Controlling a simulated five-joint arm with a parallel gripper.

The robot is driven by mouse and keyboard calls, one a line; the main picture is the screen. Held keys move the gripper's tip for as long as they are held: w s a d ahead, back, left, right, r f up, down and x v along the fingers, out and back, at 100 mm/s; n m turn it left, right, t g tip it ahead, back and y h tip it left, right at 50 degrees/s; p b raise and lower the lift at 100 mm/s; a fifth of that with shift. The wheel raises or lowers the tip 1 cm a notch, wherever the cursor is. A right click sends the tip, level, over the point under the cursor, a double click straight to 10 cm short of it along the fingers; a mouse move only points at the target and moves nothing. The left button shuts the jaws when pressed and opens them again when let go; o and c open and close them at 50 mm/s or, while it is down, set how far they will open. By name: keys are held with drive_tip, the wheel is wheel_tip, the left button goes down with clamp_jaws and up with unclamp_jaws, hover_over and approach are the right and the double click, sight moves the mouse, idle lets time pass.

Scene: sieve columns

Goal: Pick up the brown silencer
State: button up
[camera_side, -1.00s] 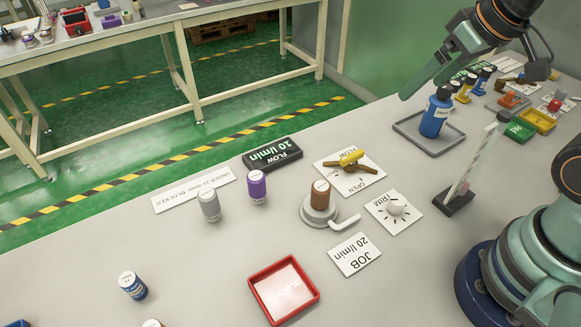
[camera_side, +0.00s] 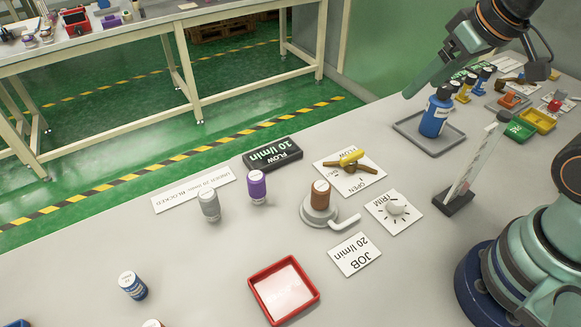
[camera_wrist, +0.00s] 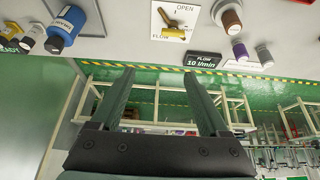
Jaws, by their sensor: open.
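The brown silencer (camera_side: 321,193) stands upright on a round grey base (camera_side: 318,212) with a pale bent outlet, near the middle of the table in the side view. It also shows at the upper right of the wrist view (camera_wrist: 231,20). My gripper (camera_side: 406,95) is up at the top right, above and well apart from the silencer, near the blue bottle. In the wrist view my gripper (camera_wrist: 160,82) has its two fingers wide apart with nothing between them.
A purple silencer (camera_side: 257,187) and a grey one (camera_side: 209,205) stand left of the brown one. A yellow-handled valve (camera_side: 351,158), a trim knob (camera_side: 397,207) and a flow display (camera_side: 272,154) surround it. A blue bottle (camera_side: 435,115) and a red tray (camera_side: 284,291) are nearby.

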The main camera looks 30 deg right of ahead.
drive_tip(key=m+g, duration=0.6)
drive_tip(key=m, duration=1.5)
hover_over(322, 185)
wheel_tip(322, 185, down, 8)
wheel_tip(322, 185, down, 12)
drive_tip(key=shift+r, duration=0.1)
clamp_jaws()
